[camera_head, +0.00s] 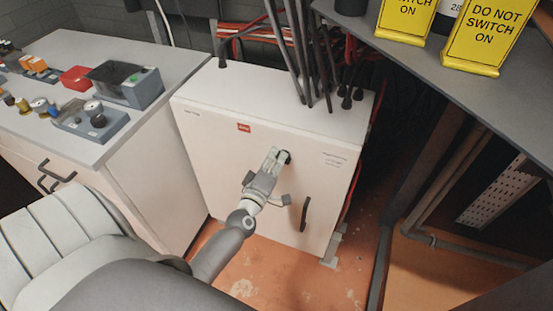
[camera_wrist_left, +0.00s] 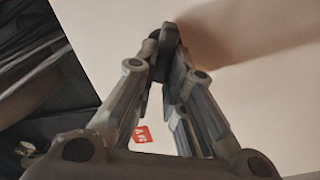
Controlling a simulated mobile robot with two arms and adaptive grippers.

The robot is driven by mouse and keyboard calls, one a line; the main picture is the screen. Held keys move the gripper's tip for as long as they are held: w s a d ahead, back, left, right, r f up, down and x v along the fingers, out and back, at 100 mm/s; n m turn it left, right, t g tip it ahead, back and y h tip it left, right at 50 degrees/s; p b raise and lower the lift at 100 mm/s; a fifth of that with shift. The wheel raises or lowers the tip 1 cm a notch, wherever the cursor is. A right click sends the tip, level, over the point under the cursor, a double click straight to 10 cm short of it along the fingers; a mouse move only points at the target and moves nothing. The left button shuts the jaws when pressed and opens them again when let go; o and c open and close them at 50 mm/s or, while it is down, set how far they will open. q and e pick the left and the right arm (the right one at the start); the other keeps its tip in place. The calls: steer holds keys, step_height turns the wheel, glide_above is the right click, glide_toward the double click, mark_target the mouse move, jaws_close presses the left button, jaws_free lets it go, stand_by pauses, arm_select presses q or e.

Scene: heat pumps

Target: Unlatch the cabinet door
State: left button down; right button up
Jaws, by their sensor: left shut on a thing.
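The cabinet is a white box (camera_head: 225,160) with a red label on its front door. A small black latch knob (camera_head: 286,156) sits on the upper middle of the door. A black vertical door handle (camera_head: 305,214) is lower and to the right of it. My left gripper (camera_head: 278,157) is at the latch, its fingers closed around it. In the left wrist view the fingertips meet on the dark latch (camera_wrist_left: 167,37) against the white door, partly hiding it. The door appears closed. My right gripper is in neither view.
A side bench (camera_head: 150,52) at left carries devices and parts. A grey table (camera_head: 480,85) with yellow "do not switch on" signs (camera_head: 490,38) stands at right. Black cables (camera_head: 300,60) rise from the cabinet's top. The orange floor (camera_head: 270,270) before the door is clear.

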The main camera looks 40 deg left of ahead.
arm_select(q)
steer(key=shift+a+f+n+b, duration=0.1)
steer(key=shift+f+n+b, duration=0.15)
steer(key=shift+n, duration=0.85)
steer(key=shift+f+n+b, duration=0.15)
steer(key=shift+n+b, duration=0.15)
steer(key=shift+n, duration=0.8)
steer(key=c, duration=1.5)
jaws_free()
steer(key=v, duration=1.2)
steer(key=shift+f, duration=0.15)
